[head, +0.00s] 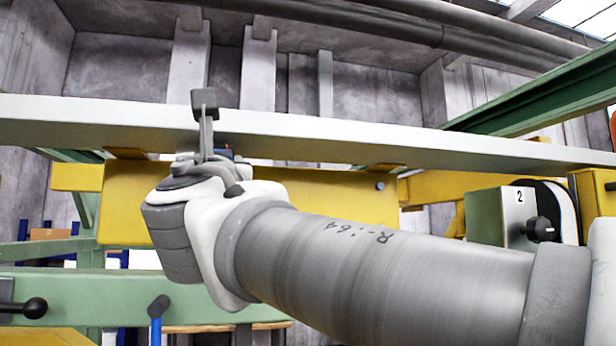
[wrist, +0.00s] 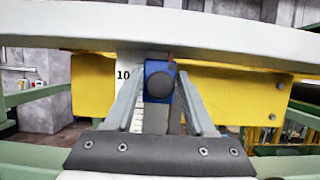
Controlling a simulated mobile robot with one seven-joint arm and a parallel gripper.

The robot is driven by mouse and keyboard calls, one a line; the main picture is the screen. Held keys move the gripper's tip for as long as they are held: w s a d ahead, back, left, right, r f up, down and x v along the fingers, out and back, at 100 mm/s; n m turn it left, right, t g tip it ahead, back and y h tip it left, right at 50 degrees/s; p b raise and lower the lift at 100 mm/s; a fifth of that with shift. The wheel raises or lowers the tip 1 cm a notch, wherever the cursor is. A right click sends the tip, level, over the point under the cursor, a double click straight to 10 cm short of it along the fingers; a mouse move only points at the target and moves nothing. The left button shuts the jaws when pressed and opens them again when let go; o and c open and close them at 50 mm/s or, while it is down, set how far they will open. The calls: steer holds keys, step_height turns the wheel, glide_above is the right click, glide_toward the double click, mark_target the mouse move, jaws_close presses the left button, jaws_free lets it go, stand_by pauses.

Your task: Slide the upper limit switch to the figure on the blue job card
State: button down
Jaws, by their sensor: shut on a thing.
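In the wrist view, a blue slider block (wrist: 150,67) with a dark round knob (wrist: 159,85) sits just below a pale beam, between my fingers. I take it to be the upper limit switch. My gripper (wrist: 161,78) is shut on it, one finger on each side. A white scale strip (wrist: 123,72) marked "10" shows left of the block, with finer marks lower down, partly hidden by my left finger. No blue job card is in view.
The long pale beam (head: 330,135) crosses just above my gripper. A yellow panel (head: 330,195) stands behind it. At right is a box with a black knob (head: 540,229) and a "2" label. A green rail (head: 90,290) with a black-knobbed lever (head: 33,308) lies lower left.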

steer(key=shift+d+r, duration=0.1)
steer(key=shift+r, duration=0.2)
